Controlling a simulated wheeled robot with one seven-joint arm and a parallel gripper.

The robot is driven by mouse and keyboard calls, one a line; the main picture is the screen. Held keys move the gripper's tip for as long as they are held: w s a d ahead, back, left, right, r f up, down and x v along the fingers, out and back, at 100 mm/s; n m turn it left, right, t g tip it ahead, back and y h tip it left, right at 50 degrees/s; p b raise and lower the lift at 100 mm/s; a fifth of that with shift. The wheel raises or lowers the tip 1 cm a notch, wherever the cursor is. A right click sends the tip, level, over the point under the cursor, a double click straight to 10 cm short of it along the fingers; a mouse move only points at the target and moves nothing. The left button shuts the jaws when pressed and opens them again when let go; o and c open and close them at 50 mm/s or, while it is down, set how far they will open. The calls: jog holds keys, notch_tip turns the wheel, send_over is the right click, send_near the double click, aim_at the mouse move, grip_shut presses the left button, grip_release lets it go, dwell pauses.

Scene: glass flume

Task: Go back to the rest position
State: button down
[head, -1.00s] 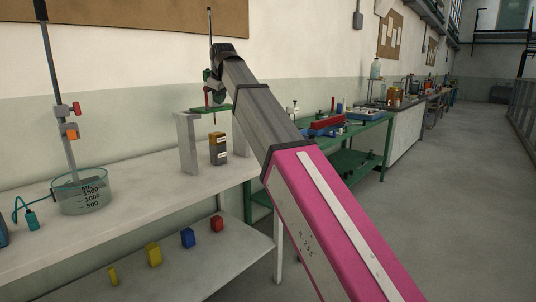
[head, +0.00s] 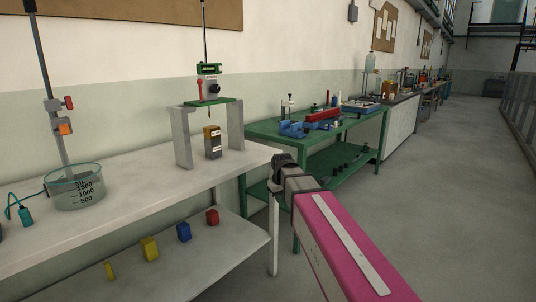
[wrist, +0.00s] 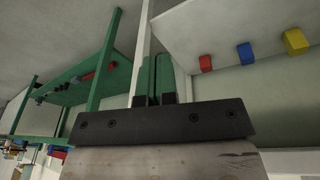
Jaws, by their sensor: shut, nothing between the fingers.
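My gripper (wrist: 155,85) shows in the wrist view, with its two green-faced fingers together and nothing between them. In the head view my arm reaches from the lower right, and its dark end is beside the front right corner of the white bench (head: 110,196), apart from it. The fingers cannot be made out there. In the wrist view a pale bench leg stands behind the fingers.
Colored blocks, including a red one (head: 212,216), lie on the lower shelf. A green table (head: 262,131) stands behind. The right floor is clear.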

jog(key=s+d+f+m+g, duration=0.1)
jog(key=s+d+f+m, duration=0.1)
jog(key=s+d+f, duration=0.5)
jog(key=s+d+f+m+g, duration=0.1)
jog(key=s+d+f+m, duration=0.2)
jog(key=s+d+f, duration=0.4)
jog(key=s+f, duration=0.3)
jog(key=f, duration=0.2)
jog(key=shift+s+f+m, duration=0.15)
jog(key=shift+m, duration=0.15)
